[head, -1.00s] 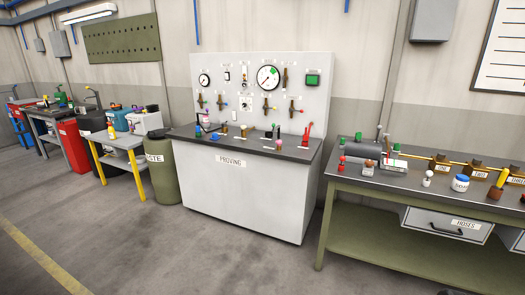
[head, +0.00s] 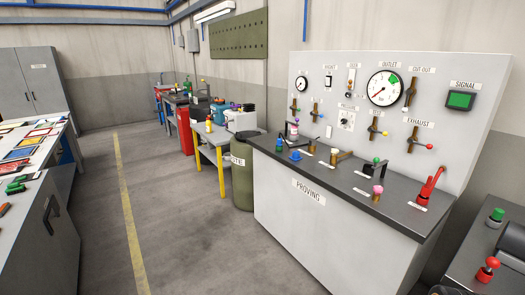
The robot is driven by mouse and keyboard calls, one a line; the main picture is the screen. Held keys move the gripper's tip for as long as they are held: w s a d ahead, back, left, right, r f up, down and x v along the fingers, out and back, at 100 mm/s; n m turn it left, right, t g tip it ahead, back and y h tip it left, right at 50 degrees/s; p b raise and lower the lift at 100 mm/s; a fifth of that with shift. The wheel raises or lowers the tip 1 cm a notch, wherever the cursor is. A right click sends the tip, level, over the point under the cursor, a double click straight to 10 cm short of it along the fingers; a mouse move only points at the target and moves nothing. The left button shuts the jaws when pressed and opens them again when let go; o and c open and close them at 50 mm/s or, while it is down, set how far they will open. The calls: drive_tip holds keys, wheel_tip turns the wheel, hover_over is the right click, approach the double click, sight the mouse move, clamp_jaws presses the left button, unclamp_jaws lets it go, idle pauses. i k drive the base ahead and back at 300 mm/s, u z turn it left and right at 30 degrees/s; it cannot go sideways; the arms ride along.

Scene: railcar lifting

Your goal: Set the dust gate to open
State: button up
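I cannot pick out a dust gate in the head view, and no label I can read names one. The nearest fittings are on the white proving stand (head: 330,215). Its upright panel carries a large outlet gauge (head: 386,88), a cut-out handle (head: 410,92), an exhaust valve (head: 416,139) and a green signal lamp (head: 460,99). A red lever (head: 430,186) stands on its dark top. My gripper is not in view.
A grey-topped bench (head: 490,245) with red and green knobs is at the right edge. A green waste drum (head: 242,175) and a yellow-legged table (head: 222,155) stand beyond the stand. A cabinet (head: 45,225) is at left. The floor between, with a yellow line (head: 127,205), is clear.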

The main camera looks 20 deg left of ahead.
sight(52, 219)
drive_tip(key=u, duration=1.05)
drive_tip(key=i, duration=1.25)
drive_tip(key=u, duration=1.55)
drive_tip(key=i, duration=3.65)
drive_tip(key=u, duration=0.45)
